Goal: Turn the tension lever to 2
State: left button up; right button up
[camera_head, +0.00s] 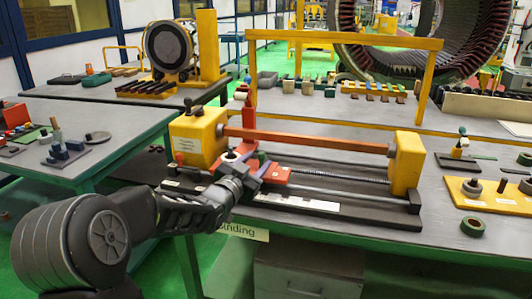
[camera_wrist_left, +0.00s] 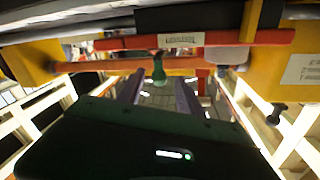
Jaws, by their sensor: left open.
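The winding machine stands on the near table, with a yellow headstock (camera_head: 198,138) at left and a yellow end block (camera_head: 407,162) at right. A red carriage (camera_head: 290,175) with a white label sits low between them. In the left wrist view a lever with a green knob (camera_wrist_left: 159,71) stands out from the red carriage bar (camera_wrist_left: 120,44). My left gripper (camera_head: 250,165) is at the carriage. Its open fingers, also in the left wrist view (camera_wrist_left: 158,92), lie on either side of the green knob, with visible gaps. The lever's scale is not readable. My right gripper is not seen.
An orange bar (camera_head: 305,140) spans between the yellow blocks above the carriage. A yellow frame (camera_head: 345,36) rises behind. A yellow plate (camera_head: 490,194) with round parts lies at right, near a green ring (camera_head: 473,227). Another table (camera_head: 112,118) with small parts stands at left.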

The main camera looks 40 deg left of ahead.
aim_at(266, 160)
pick_arm(q)
jog(key=w, duration=0.4)
jog(key=w+a, duration=0.1)
jog(key=w, duration=0.1)
jog(key=shift+w+a+p, duration=0.1)
jog(key=shift+w+p, duration=0.2)
jog(key=shift+w, duration=0.05)
jog(key=shift+c, duration=0.5)
grip_shut()
